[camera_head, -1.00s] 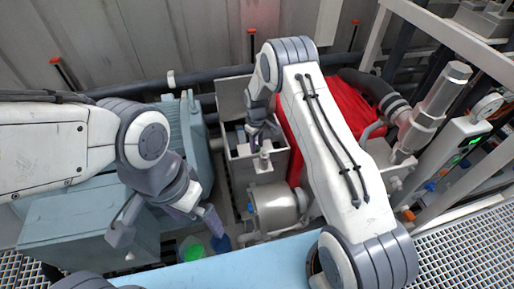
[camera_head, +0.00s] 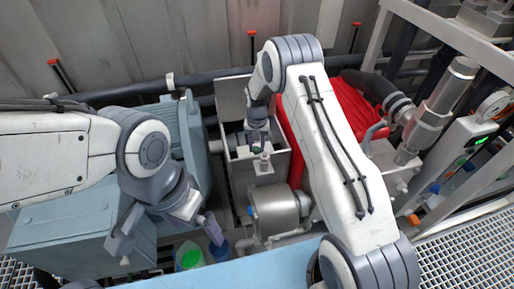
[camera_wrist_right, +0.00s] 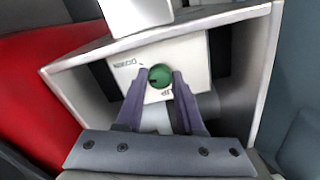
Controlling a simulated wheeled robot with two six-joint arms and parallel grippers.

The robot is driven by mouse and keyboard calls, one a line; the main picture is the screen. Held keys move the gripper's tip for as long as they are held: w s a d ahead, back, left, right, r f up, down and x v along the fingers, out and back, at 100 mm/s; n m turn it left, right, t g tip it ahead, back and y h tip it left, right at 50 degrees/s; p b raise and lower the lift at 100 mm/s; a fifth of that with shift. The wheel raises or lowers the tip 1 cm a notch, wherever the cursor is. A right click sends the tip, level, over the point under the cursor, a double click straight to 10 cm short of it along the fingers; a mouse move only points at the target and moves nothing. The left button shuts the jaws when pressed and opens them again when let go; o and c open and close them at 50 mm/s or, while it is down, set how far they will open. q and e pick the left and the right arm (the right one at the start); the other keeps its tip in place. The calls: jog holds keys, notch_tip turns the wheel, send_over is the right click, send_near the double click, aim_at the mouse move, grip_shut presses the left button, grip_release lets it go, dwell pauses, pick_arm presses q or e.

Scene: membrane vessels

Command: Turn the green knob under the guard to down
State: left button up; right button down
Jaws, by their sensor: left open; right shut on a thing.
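The round green knob (camera_wrist_right: 160,76) sits on a pale panel (camera_wrist_right: 190,52) inside a grey box-like guard (camera_wrist_right: 262,60) in the right wrist view. The two fingers of my right gripper (camera_wrist_right: 162,82) are closed on the knob's sides. In the head view my right gripper (camera_head: 258,140) reaches down into the open-topped guard (camera_head: 238,178), and the knob is mostly hidden there. My left gripper (camera_head: 168,240) is open and empty at the lower left, its fingers spread, away from the guard.
A red cover (camera_head: 345,105) lies right of the guard, partly behind my right arm. A green-filled container (camera_head: 190,258) and a blue one (camera_head: 219,250) stand near my left gripper. A blue-grey machine (camera_head: 60,230) is at left.

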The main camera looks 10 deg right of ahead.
aim_at(257, 149)
jog(key=shift+m, duration=2)
jog(key=c, duration=0.5)
grip_release()
notch_tip(257, 149, up, 10)
jog(key=shift+r+b, duration=0.25)
jog(key=shift+b, duration=0.55)
